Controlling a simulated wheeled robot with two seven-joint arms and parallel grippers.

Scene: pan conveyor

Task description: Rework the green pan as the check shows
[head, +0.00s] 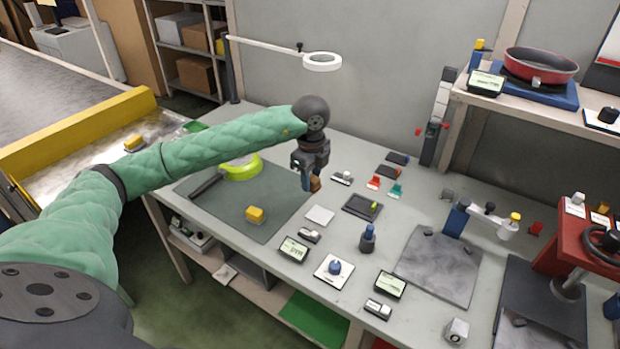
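The green pan (242,167) lies on the dark mat (268,222) at the left of the workbench. Its dark handle (206,186) points toward the lower left. My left arm passes over the pan and hides part of it. My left gripper (309,184) points down above the bench, to the right of the pan and apart from it. A small brown-orange piece (315,184) shows at its fingertips; I cannot tell whether it is held. My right gripper is not in view. Small displays (294,249) (390,285) stand on the bench, their text too small to read.
A red pan (540,65) rests on a blue scale-like base (525,88) on the right shelf. A red press (590,240), a grey plate (438,265) and several small tools crowd the right. A conveyor (60,160) is at left.

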